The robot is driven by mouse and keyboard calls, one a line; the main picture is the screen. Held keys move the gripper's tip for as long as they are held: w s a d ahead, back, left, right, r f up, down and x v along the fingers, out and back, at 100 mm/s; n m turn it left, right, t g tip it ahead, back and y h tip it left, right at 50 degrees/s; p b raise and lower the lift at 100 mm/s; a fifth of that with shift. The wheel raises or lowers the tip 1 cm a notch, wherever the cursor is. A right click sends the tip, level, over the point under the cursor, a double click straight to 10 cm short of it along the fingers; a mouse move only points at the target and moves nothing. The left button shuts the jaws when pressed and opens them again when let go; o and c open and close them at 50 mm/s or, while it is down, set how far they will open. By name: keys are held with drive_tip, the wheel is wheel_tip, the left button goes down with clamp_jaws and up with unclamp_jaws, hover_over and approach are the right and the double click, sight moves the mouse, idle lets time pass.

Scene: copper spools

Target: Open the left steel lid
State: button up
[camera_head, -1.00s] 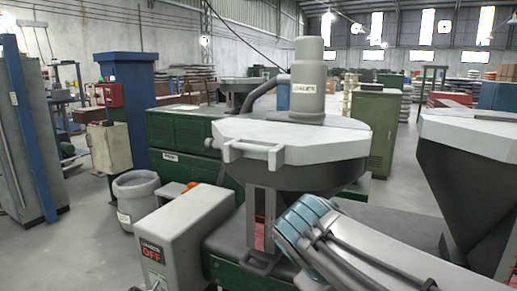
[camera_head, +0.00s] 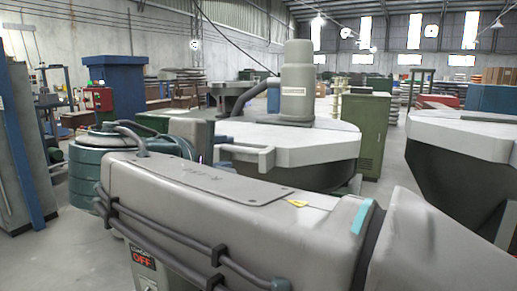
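The left steel lid (camera_head: 325,141) is a pale grey, many-sided plate on a dark hopper (camera_head: 325,175) in the middle of the head view. It lies flat and looks closed. A grey loader cylinder (camera_head: 297,80) stands at the lid's back. My arm crosses the foreground in front of the hopper and hides its lower part. My gripper is not visible, so whether it touches the handle cannot be told.
A second hopper with a similar pale lid (camera_head: 470,135) stands at the right. A green cabinet (camera_head: 372,130) is behind, between the two hoppers. A blue column (camera_head: 117,90) and a grey panel stand at the left. Grey floor shows at the lower left.

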sight(240, 150)
drive_tip(key=x, duration=0.7)
drive_tip(key=shift+w+d+f+p, duration=0.1)
drive_tip(key=shift+w+p, duration=0.2)
drive_tip(key=shift+p, duration=0.1)
clamp_jaws()
